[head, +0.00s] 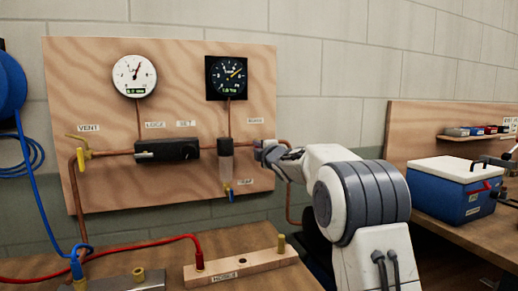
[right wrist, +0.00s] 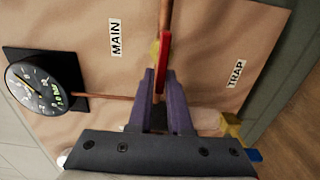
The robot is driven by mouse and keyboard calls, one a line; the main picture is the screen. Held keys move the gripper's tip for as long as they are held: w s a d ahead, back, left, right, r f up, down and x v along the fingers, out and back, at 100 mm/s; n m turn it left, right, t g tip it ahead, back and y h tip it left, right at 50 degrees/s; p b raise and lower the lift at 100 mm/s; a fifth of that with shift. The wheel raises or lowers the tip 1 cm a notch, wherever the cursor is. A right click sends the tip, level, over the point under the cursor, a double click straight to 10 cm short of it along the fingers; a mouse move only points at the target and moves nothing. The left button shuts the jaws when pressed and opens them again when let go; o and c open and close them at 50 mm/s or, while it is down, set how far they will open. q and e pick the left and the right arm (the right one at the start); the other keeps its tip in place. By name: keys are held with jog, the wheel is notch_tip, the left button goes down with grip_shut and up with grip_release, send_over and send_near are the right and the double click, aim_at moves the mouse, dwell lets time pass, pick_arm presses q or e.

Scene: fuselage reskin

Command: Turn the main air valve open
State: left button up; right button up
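The main air valve shows in the right wrist view as a red lever handle (right wrist: 163,62) beside the MAIN label (right wrist: 116,38). A bit of its yellow body (right wrist: 154,50) shows beside the lever. In that picture the lever runs roughly in line with the copper pipe (right wrist: 165,14). My right gripper (right wrist: 160,78) has its purple fingers on both sides of the lever, close against it. In the head view my right gripper (head: 268,152) is at the pipe's right end and hides the valve. My left gripper is not in view.
The plywood panel (head: 100,195) carries a white gauge (head: 134,76), a black gauge (head: 226,78), a black regulator block (head: 167,150) and a yellow vent valve (head: 84,154). The trap drain (head: 228,190) hangs close left of my gripper. Blue and red hoses cross the bench below.

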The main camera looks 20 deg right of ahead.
jog(key=shift+o, duration=1.2)
jog(key=s+b, duration=0.2)
jog(key=s, duration=0.8)
jog(key=shift+s+d+b, duration=0.15)
jog(key=shift+s+b, duration=0.1)
jog(key=shift+b, duration=0.05)
